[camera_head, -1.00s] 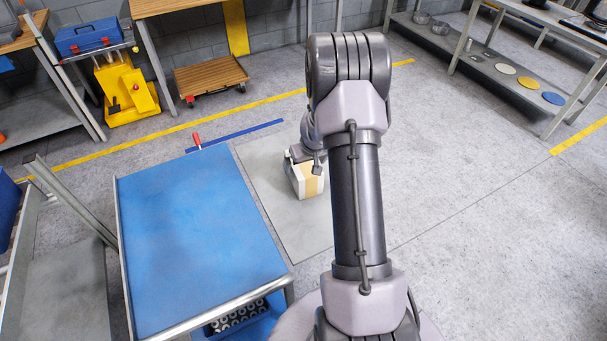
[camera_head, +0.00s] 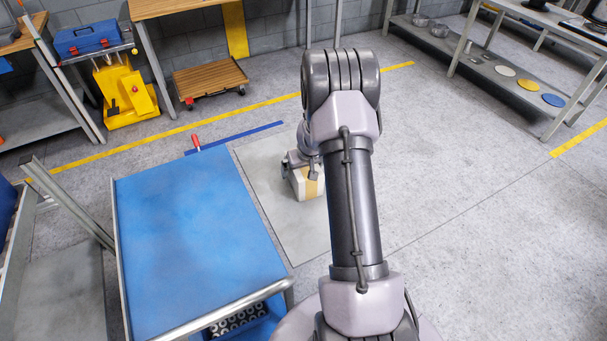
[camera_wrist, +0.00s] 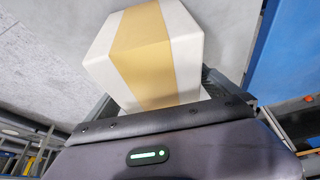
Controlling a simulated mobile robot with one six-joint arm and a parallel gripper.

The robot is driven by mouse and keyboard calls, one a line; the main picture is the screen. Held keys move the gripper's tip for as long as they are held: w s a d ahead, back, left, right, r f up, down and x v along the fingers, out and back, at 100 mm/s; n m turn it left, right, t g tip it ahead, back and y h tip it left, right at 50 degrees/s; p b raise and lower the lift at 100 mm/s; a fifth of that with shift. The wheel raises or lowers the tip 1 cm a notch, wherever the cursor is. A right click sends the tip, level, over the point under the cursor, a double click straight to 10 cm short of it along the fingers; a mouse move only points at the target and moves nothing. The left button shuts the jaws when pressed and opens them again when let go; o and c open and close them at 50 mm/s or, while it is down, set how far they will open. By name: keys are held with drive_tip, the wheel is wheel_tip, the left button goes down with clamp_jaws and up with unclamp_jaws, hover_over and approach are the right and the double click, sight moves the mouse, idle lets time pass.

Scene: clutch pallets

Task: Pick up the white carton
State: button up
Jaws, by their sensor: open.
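The white carton (camera_head: 306,187) with a tan tape band stands on a pale grey floor panel, right of the blue-topped table. My gripper (camera_head: 301,163) is down at its top and hides part of it in the head view. In the wrist view the carton (camera_wrist: 188,45) fills the upper middle. My gripper (camera_wrist: 160,92) is open there, with a dark finger showing at each side of the carton's near end. Whether the fingers touch the carton cannot be told.
The blue-topped table (camera_head: 195,240) is close on the left, with a blue crate of ring-shaped parts beneath it. A low wooden dolly (camera_head: 210,78) and a yellow machine (camera_head: 125,92) stand at the back. Open floor lies to the right.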

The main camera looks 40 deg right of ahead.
idle(0.4)
drive_tip(key=c, duration=1.8)
drive_tip(key=shift+r, duration=0.1)
